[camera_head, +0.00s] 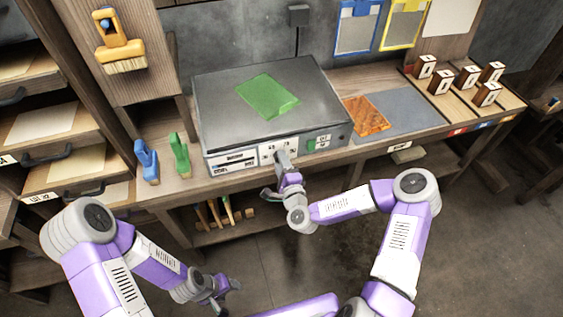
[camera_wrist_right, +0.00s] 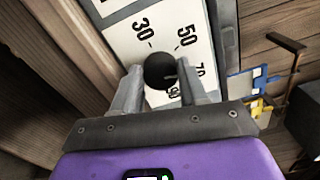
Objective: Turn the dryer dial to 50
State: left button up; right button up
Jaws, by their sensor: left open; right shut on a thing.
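The dryer (camera_head: 325,92) is a wide grey box on the bench with a white control strip on its front. My right gripper (camera_head: 280,160) is at the middle of that front, where it hides the dial in the head view. In the right wrist view the dial (camera_wrist_right: 160,69) is a round black knob, with my right gripper's two fingers shut on its sides. The white scale (camera_wrist_right: 122,37) shows 30, 50, 70 and a partly covered 90. A small pale mark shows at the knob's lower right; I cannot tell its exact reading. My left gripper (camera_head: 224,291) is open, low and away from the bench.
A green sheet (camera_head: 267,97) lies on the dryer. A blue tool (camera_head: 147,161) and a green tool (camera_head: 180,154) stand left of it. An orange-brown sheet (camera_head: 366,116) lies to its right, with several wooden stamp blocks beyond. Brushes hang below the bench.

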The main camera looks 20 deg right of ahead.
jog(key=n+b, duration=0.1)
jog(key=n, duration=0.6)
jog(key=shift+f+n+b, duration=0.15)
jog(key=shift+n+b, duration=0.25)
jog(key=shift+n, duration=0.3)
jog(key=o, duration=1)
jog(key=shift+o, duration=0.2)
jog(key=s, duration=0.7)
jog(key=shift+s+d+p, duration=0.15)
jog(key=shift+s+p, duration=0.1)
jog(key=shift+p, duration=0.05)
